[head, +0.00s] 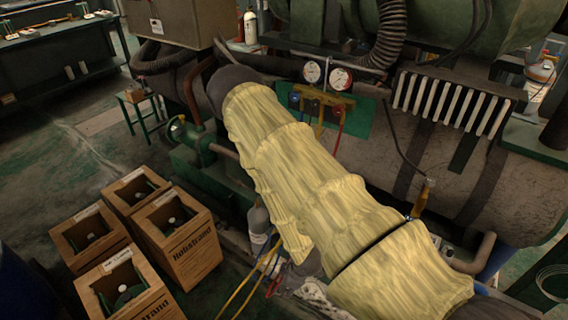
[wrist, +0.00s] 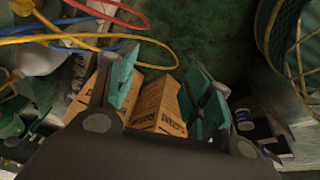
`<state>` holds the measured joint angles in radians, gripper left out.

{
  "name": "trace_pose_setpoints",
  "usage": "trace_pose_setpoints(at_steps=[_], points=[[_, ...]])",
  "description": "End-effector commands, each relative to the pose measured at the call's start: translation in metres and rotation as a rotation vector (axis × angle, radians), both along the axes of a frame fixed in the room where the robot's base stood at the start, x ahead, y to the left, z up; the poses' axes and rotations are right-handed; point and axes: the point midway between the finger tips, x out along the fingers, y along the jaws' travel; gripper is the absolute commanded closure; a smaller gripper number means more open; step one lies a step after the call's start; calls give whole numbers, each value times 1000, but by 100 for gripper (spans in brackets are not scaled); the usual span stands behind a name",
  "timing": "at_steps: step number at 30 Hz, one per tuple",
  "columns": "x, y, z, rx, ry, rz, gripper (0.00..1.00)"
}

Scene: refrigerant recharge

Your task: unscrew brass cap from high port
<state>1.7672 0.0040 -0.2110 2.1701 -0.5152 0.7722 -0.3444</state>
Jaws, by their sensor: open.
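My gripper (wrist: 162,85) shows in the wrist view with its two green-padded fingers spread apart and nothing between them. Beyond the fingers are cardboard boxes and the green floor, some distance off. In the head view my yellow-sleeved arm crosses the middle of the picture, and I cannot make out the gripper there. I cannot pick out the brass cap or the high port in either view; the arm covers part of the machine (head: 520,170). A slim yellow-brown fitting (head: 421,197) stands against the machine's large cylinder, right of the arm.
Two gauges (head: 326,74) and a green panel (head: 353,115) sit behind the arm. Yellow hoses (wrist: 75,40) and a red hose (wrist: 110,12) loop at upper left in the wrist view. A finned grille (head: 450,102) is at right.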

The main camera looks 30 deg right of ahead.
Motion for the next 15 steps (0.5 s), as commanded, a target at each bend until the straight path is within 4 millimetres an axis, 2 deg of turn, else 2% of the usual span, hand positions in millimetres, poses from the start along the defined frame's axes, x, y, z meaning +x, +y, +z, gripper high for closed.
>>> trace_pose_setpoints(at_steps=[1, 6, 11, 15], points=[[29, -11, -2, -18, -50, 122, 49], [109, -43, 6, -97, -188, 568, 49], [173, -74, 26, -192, -285, 1000, 49], [221, -103, 50, -283, -332, 1388, 49]])
